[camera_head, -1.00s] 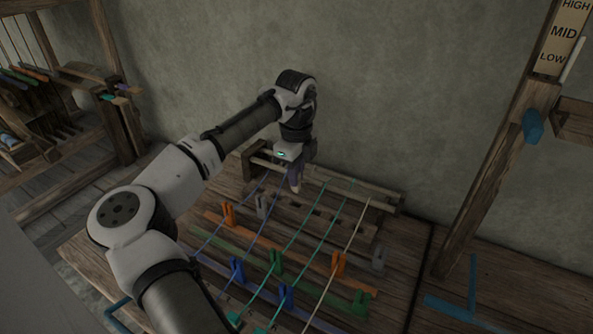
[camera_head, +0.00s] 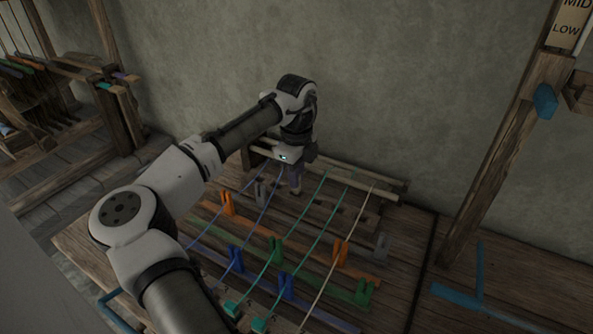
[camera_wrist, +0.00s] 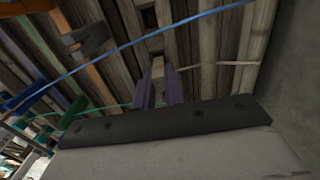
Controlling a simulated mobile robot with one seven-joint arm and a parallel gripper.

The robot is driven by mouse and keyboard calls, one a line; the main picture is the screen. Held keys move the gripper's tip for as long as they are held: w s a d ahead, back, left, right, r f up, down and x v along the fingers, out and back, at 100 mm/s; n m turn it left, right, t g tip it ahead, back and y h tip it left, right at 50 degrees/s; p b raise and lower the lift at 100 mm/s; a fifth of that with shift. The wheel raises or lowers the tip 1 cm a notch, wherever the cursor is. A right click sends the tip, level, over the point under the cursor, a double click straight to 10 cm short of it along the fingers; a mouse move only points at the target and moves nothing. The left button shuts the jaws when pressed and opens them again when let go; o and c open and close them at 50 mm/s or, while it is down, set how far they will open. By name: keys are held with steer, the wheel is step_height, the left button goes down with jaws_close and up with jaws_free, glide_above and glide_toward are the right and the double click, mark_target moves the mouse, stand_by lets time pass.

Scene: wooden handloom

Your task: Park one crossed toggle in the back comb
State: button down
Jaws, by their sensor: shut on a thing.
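My gripper (camera_head: 295,184) is over the back part of the loom, pointing down. In the wrist view its two purple fingers (camera_wrist: 159,90) are shut on a small pale wooden toggle (camera_wrist: 158,68). The slotted grey-brown board of the back comb (camera_head: 338,217) lies under and beside the fingers, and a dark slot shows near the toggle in the wrist view. I cannot tell whether the toggle touches the comb or sits in a slot. Blue, teal (camera_head: 312,215) and cream (camera_head: 342,246) cords run front to back across the loom. A blue cord (camera_wrist: 150,42) passes close by in the wrist view.
Orange (camera_head: 228,204), blue (camera_head: 286,287), green (camera_head: 363,293) and grey upright clips stand on coloured bars in front of my gripper. Teal blocks (camera_head: 232,308) lie at the front cord ends. The wall is close behind; a wooden post (camera_head: 495,180) stands at right.

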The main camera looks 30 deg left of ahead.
steer(key=shift+f, duration=1.05)
steer(key=c, duration=1.4)
jaws_free()
steer(key=shift+r, duration=0.1)
step_height(320, 180, up, 14)
steer(key=shift+f+b, duration=0.15)
steer(key=shift+b, duration=0.15)
